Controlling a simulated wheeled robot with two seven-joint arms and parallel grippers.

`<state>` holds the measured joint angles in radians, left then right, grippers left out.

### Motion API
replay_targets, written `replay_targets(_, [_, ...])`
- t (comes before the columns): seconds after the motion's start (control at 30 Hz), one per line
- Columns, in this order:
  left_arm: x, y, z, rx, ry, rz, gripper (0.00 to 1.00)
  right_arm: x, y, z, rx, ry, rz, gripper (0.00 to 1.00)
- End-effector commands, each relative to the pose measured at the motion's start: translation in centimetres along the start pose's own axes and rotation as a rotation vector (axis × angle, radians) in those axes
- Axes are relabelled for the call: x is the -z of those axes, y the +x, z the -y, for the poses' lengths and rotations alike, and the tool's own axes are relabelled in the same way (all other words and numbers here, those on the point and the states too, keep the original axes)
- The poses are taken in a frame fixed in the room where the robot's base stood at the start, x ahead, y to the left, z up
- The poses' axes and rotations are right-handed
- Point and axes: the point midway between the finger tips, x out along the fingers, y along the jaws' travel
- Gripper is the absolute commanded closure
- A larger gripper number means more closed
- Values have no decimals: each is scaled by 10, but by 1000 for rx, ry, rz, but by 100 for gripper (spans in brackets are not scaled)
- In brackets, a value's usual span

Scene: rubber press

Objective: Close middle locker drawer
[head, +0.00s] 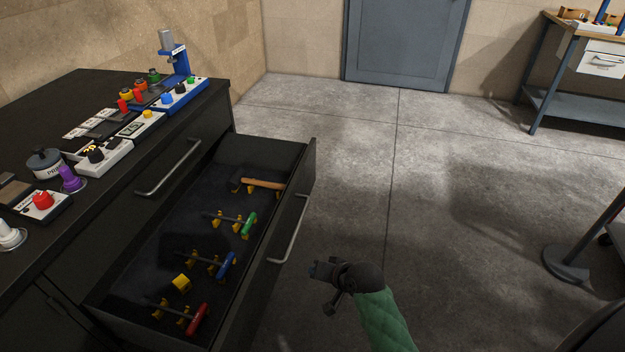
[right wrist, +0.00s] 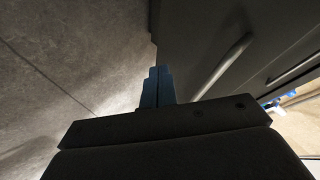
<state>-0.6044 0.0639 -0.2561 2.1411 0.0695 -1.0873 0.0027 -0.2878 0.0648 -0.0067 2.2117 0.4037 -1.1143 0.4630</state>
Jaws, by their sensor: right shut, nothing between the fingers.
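The middle locker drawer (head: 225,268) is pulled far out of the black locker (head: 215,113) in the head view. Its front panel carries a grey bar handle (head: 291,228), which also shows in the right wrist view (right wrist: 224,66). My right gripper (head: 316,270) is shut and empty. It is to the right of the drawer front, apart from the handle. Its shut fingers (right wrist: 157,87) point toward the drawer front in the right wrist view. My left gripper is in neither view.
The drawer holds a hammer (head: 262,184) and several T-handled tools, such as a red one (head: 198,320). Buttons and devices stand on the locker top. A closed drawer handle (head: 168,168) is above. Floor to the right is clear up to a stand (head: 567,265).

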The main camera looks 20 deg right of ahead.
Motion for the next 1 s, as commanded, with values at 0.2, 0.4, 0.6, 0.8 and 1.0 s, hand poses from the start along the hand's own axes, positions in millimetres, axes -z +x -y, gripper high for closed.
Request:
replay_targets(0.2, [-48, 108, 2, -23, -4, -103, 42, 113, 50, -18, 229, 326, -241, 100])
replay_targets(0.4, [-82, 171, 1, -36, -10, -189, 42, 206, 56, -30, 449, 593, -401, 100])
replay_targets(0.6, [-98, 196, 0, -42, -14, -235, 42, 253, 50, -38, 571, 729, -470, 100])
replay_targets(0.8, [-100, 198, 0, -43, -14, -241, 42, 266, 54, -34, 590, 749, -479, 100])
replay_targets(1.0, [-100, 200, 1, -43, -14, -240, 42, 282, 76, -25, 588, 747, -477, 100])
